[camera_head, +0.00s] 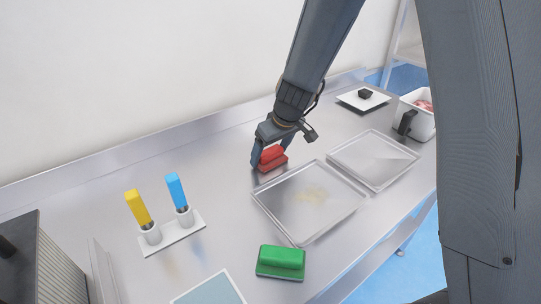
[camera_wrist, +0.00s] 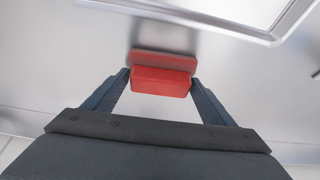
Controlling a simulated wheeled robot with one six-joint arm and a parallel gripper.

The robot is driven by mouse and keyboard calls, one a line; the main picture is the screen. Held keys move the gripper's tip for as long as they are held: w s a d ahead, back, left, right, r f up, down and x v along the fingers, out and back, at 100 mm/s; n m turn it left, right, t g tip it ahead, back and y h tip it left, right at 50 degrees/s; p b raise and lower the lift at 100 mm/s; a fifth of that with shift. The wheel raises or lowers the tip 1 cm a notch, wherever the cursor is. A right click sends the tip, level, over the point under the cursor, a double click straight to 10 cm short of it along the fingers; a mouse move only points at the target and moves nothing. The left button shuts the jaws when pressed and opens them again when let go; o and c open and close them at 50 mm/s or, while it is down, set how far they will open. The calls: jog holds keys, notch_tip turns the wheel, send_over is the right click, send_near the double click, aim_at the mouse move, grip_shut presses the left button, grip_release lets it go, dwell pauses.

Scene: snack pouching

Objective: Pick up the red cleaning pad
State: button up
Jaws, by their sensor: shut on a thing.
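The red cleaning pad (camera_head: 272,158) is at the back of the steel table, just behind and left of the nearer tray. My gripper (camera_head: 270,150) is around it from above. In the wrist view, the two fingers of my gripper (camera_wrist: 160,84) are shut on the raised red block of the pad (camera_wrist: 161,81), one finger on each side. The pad's wider red base shows beyond the block. A dark shadow lies beside it on the steel. I cannot tell whether the pad touches the table.
A green pad (camera_head: 281,262) lies near the front. Two steel trays (camera_head: 259,196) (camera_head: 345,152) lie to the right. A white holder (camera_head: 172,234) carries yellow and blue handled tools. The table's left middle is clear.

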aim_at(270, 150)
notch_tip(270, 150, up, 10)
jog(key=shift+f, duration=0.25)
jog(key=shift+r+b, duration=0.25)
jog(key=shift+b, duration=0.05)
jog(key=shift+o, duration=1.3)
jog(key=shift+c, duration=0.5)
